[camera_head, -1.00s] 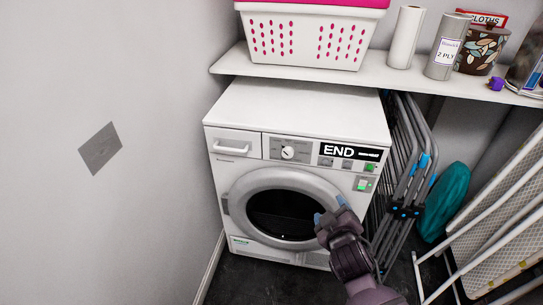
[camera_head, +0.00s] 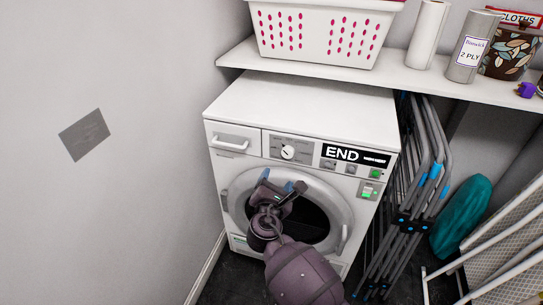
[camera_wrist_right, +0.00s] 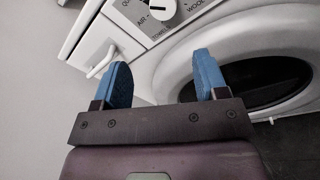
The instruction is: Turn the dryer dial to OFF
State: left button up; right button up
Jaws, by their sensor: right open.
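The white dryer (camera_head: 310,110) stands under a shelf, its display reading END. Its round white dial (camera_head: 288,152) is on the grey panel left of the display. In the right wrist view the dial (camera_wrist_right: 162,8) is at the top edge, partly cut off, with a dark pointer mark; the lettering around it is only partly readable. My right gripper (camera_head: 281,184) is in front of the door's upper part, below the dial and apart from it. Its blue fingers (camera_wrist_right: 162,82) are spread with nothing between them. My left gripper is not in view.
The round door (camera_head: 335,200) is behind my right arm. A drawer handle (camera_head: 230,144) is left of the dial. The shelf (camera_head: 390,80) holds a white basket (camera_head: 325,32) above the dryer. Folded racks (camera_head: 425,170) stand close at the right, a wall at the left.

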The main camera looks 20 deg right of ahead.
aim_at(287, 154)
jog(key=w+d+n, duration=0.1)
jog(key=w, duration=0.1)
jog(key=w+d+n+h+b, duration=0.1)
jog(key=w+d, duration=0.1)
jog(key=w, duration=0.1)
jog(key=w+d+n+b, duration=0.1)
jog(key=w+d, duration=0.1)
jog(key=shift+w+d, duration=0.1)
jog(key=shift+w, duration=0.25)
jog(key=shift+w+d+r, duration=0.1)
jog(key=shift+w+d, duration=0.2)
jog(key=shift+w, duration=0.2)
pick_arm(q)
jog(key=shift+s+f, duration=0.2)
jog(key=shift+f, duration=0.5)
pick_arm(e)
jog(key=shift+w+d+r, duration=0.1)
jog(key=shift+w, duration=0.05)
jog(key=c, duration=0.9)
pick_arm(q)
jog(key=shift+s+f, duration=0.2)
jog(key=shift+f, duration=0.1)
